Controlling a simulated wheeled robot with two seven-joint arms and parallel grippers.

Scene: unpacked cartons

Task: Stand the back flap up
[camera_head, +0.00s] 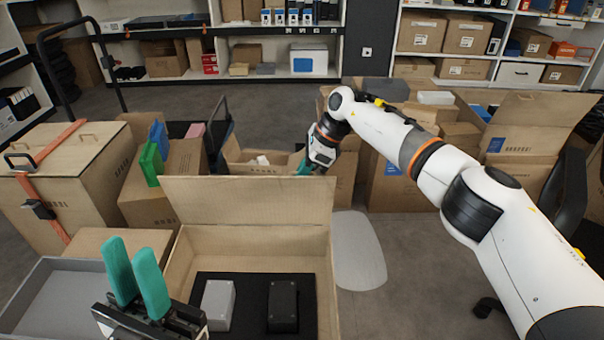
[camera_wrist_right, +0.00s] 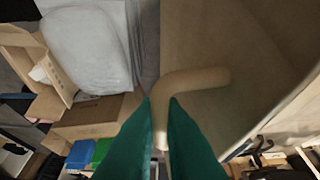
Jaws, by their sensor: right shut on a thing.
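The open carton (camera_head: 250,240) stands in front of me. Its back flap (camera_head: 250,198) stands up from the rear edge, looking tilted slightly back. My right gripper (camera_head: 303,168) is behind the flap's upper right corner, its fingertips partly hidden. In the right wrist view my right gripper (camera_wrist_right: 161,100) is shut on a bent tan handle (camera_wrist_right: 195,78), which seems to be on the flap's outer face (camera_wrist_right: 240,50). My left gripper (camera_head: 131,248) is in front of the carton's left side, fingers apart, holding nothing.
Inside the carton, a grey box (camera_head: 218,305) and a dark box (camera_head: 283,305) sit in a black insert. A grey tray (camera_head: 50,295) lies at the left. Other cartons (camera_head: 175,175) crowd behind the carton. Bare floor (camera_head: 420,250) shows at the right.

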